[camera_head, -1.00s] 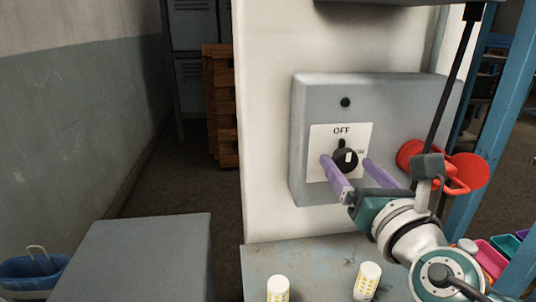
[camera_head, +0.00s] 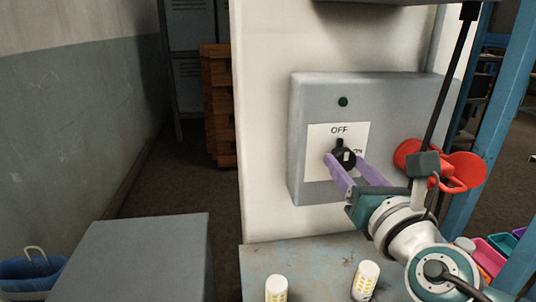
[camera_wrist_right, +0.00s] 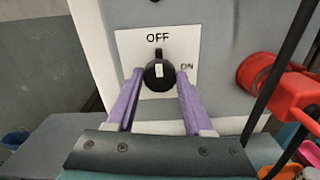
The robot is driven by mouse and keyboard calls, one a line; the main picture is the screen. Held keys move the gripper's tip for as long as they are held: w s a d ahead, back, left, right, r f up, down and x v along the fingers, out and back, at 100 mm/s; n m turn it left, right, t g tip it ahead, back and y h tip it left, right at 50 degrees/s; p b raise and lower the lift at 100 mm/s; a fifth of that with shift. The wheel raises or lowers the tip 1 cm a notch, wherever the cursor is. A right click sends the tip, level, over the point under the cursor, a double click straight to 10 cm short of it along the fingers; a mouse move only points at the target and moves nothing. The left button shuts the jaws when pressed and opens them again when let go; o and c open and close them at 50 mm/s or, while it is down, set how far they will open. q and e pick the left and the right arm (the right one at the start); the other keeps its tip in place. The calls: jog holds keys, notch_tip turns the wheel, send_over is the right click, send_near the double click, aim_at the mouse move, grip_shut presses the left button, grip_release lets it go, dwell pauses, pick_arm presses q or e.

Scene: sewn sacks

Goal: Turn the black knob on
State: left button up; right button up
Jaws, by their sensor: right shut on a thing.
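The black knob (camera_head: 345,158) sits on a white plate (camera_head: 318,136) marked OFF at the top and ON at the right, on a grey wall box (camera_head: 400,100). Its pointer is up, toward OFF. My right gripper (camera_head: 346,164) has its purple fingers on either side of the knob, shut on it. In the right wrist view the knob (camera_wrist_right: 158,76) stands between the two fingertips (camera_wrist_right: 157,75), pointer at OFF. A small round lamp (camera_head: 343,101) above the plate looks dark green. My left gripper is out of view.
A red object (camera_head: 462,170) with rounded ends is beside the box at the right. Two white and yellow cylinders (camera_head: 276,288) (camera_head: 366,278) stand on the worn table (camera_head: 310,262) below. A blue post (camera_head: 500,130) rises at the right. A grey block (camera_head: 140,260) is at the left.

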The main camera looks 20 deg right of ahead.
grip_shut()
jog(key=shift+m, duration=0.4)
jog(key=m+b, duration=0.2)
jog(key=m, duration=0.1)
jog(key=shift+f, duration=0.1)
jog(key=m+b, duration=0.2)
jog(key=m, duration=0.3)
jog(key=m+b, duration=0.1)
jog(key=m, duration=0.3)
jog(key=shift+m, duration=0.4)
jog(key=m, duration=0.3)
jog(key=shift+b, duration=0.35)
jog(key=shift+m, duration=0.9)
